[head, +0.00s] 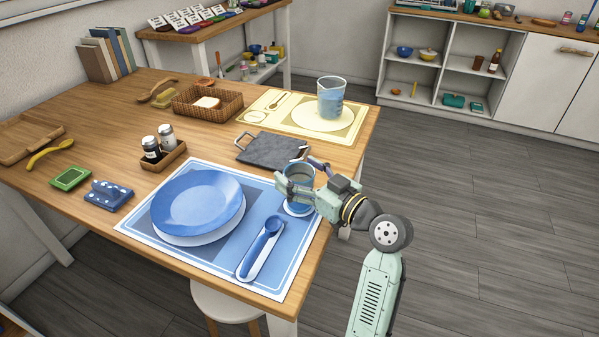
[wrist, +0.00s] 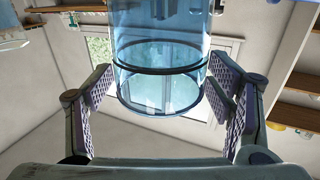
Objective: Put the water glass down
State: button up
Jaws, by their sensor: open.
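The water glass (head: 300,172) is clear blue and stands upright at the right side of the blue placemat (head: 307,235), on or just over its printed white circle (head: 298,209). In the wrist view the glass (wrist: 160,55) is between my two fingers, with a gap visible on each side. My gripper (head: 297,180) is open around the glass, reaching in from the right. The gripper partly hides the glass in the head view, so its contact with the mat is hard to see.
A dark slate tray (head: 270,149) is just behind. A measuring beaker (head: 331,97) stands on the yellow placemat (head: 347,132). The table's right edge is close.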

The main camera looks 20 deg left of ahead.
jog(key=b+v, duration=0.3)
jog(key=v, duration=0.9)
jog(key=shift+s+r, duration=0.1)
